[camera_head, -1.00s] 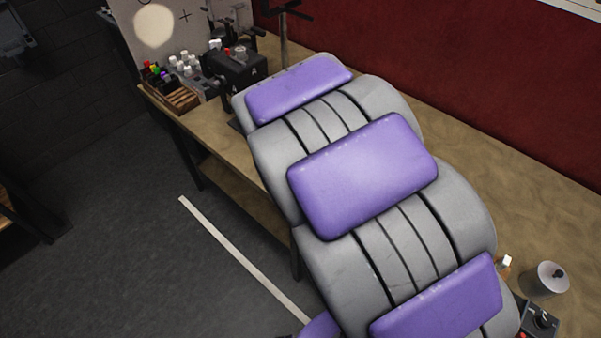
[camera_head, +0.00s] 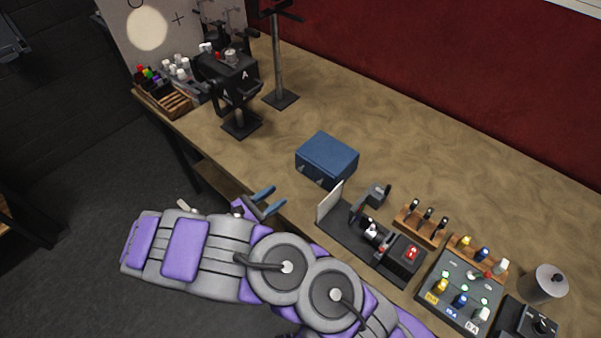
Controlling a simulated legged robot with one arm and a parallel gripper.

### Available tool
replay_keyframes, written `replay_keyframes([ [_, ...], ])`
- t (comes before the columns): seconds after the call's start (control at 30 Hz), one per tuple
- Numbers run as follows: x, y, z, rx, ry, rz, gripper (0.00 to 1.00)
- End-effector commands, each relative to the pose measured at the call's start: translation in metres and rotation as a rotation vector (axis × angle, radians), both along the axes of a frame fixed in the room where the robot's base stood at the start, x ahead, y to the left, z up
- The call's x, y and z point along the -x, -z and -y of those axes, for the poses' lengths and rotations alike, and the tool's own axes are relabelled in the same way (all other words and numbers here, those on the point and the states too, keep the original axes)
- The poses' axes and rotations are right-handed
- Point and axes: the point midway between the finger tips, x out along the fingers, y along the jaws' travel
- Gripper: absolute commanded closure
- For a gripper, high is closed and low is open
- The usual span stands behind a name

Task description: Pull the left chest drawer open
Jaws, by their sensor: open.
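A small blue chest (camera_head: 328,152) stands on the wooden workbench near the middle of the view. The left chest drawer (camera_head: 304,171) appears flush with this front, though the face is small and dark. My gripper (camera_head: 276,198) has two blue fingers spread apart and empty. It is at the bench's near edge, left of and below the chest, apart from it.
Right of the chest are a black fixture with an upright white panel (camera_head: 330,202), a lever rack (camera_head: 421,223) and a button panel (camera_head: 459,289). Black stands (camera_head: 240,124) are at the left. The bench (camera_head: 400,140) behind the chest is clear.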

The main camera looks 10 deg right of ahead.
Motion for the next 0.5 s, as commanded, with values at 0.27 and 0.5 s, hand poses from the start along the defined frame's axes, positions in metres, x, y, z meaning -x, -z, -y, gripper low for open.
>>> replay_keyframes([
  [0.27,0.001,0.038,-0.038,0.056,-0.139,-0.061,0.57],
  [0.5,-0.013,0.038,-0.003,0.048,-0.138,-0.063,0.57],
])
